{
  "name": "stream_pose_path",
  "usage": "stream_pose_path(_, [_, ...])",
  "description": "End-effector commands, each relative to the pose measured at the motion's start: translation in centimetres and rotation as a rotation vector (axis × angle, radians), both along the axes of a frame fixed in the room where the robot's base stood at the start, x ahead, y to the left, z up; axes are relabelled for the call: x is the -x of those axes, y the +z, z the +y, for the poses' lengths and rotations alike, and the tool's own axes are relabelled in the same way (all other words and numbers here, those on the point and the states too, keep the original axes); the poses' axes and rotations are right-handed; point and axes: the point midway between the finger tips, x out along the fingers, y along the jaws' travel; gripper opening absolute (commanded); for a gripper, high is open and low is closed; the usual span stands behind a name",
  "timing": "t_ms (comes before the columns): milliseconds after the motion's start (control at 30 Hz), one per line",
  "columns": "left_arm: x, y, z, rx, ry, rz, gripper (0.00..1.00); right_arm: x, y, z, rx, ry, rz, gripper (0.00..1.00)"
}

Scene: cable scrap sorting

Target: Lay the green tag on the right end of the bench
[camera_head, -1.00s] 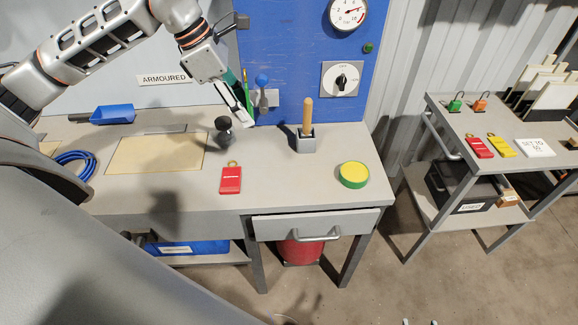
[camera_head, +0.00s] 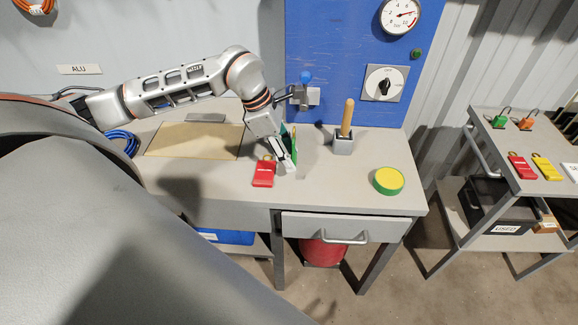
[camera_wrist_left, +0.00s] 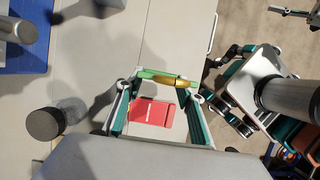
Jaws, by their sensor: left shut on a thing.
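My left gripper (camera_head: 287,166) is low over the bench (camera_head: 330,190), just right of the red tag (camera_head: 264,173). In the wrist view its fingertips (camera_wrist_left: 162,80) are shut on the green tag (camera_wrist_left: 153,74), seen nearly edge-on with a brass-coloured part. The red tag (camera_wrist_left: 150,113) lies flat beyond the fingers in the wrist view. The bench's right end is at the right in the head view. What seems to be my right gripper (camera_wrist_left: 228,100) shows in the wrist view; its fingers are unclear.
A wooden handle (camera_head: 347,118) stands in a grey holder behind. A black knob (camera_wrist_left: 42,125) shows in the wrist view. Bench top between gripper and tin is clear. A trolley (camera_head: 480,125) stands farther right.

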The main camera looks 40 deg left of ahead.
Motion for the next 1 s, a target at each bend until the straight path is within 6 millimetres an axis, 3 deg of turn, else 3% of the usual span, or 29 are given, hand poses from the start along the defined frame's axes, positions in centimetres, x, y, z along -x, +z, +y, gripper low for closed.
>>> stream_pose_path(233, [0.0,-1.6,-0.1,0.001,0.000,0.002,0.26,0.0,0.1,0.0,0.000,0.000,-0.001,0.40])
stream_pose_path(467, [0.0,-4.8,-0.1,0.002,0.000,0.001,0.26,0.0,0.1,0.0,-0.001,0.000,-0.002,0.40])
stream_pose_path(867, [0.0,-5.3,0.0,0.001,0.000,-0.001,0.26,0.0,-0.2,0.0,-0.001,-0.001,0.000,0.40])
stream_pose_path(900, [0.0,-5.3,0.0,0.001,0.000,-0.001,0.43,0.0,-0.2,0.0,-0.001,-0.001,0.000,0.40])
stream_pose_path(933, [0.0,-5.3,0.0,0.001,0.000,-0.001,0.50,0.0,-0.2,0.0,-0.001,-0.001,0.000,0.40])
stream_pose_path(1000, [0.0,-5.3,0.0,0.001,0.000,-0.001,0.54,0.0,-0.2,0.0,-0.001,-0.001,0.000,0.40])
